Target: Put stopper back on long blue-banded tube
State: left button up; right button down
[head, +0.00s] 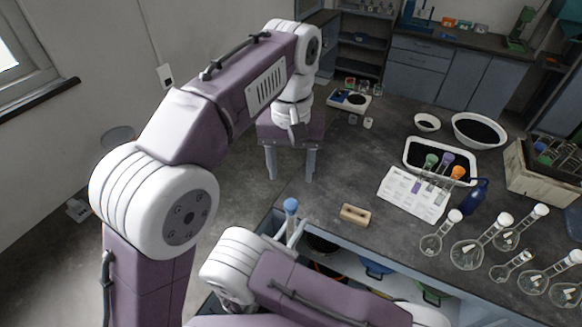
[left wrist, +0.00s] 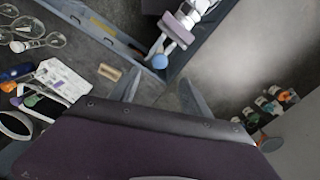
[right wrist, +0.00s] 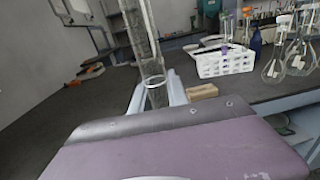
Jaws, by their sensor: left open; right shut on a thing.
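My right gripper (head: 293,232) is shut on a long clear glass tube (right wrist: 145,38), which runs up out of the right wrist view. A rounded blue stopper (head: 291,205) shows at the tube's upper end, above the right fingers; it also shows in the left wrist view (left wrist: 160,61). I cannot tell how deep it sits, and I see no blue band. My left gripper (head: 290,176) is open and empty, fingers pointing down, behind and above the tube in the head view. Its fingers show apart in the left wrist view (left wrist: 157,88), with the blue stopper beyond them.
A small wooden block (head: 355,215) lies near the bench's front edge. A white rack (head: 412,198) holds tubes with green, purple and orange stoppers. Several glass flasks (head: 467,252) stand to the right. A dark tray, bowls and a balance (head: 350,100) are farther back. Dark bench between is clear.

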dwell(0.3)
pick_arm(q)
jog(key=a+f+n, duration=0.1)
jog(key=a+f, duration=1)
jog(key=f, duration=0.1)
jog(key=s+a+f+n+t, duration=0.1)
jog(key=s+a+f, duration=0.7)
jog(key=a+f, duration=0.1)
jog(key=shift+s+a+f, duration=0.3)
jog(key=shift+s+f, duration=0.1)
jog(key=shift+f, duration=0.1)
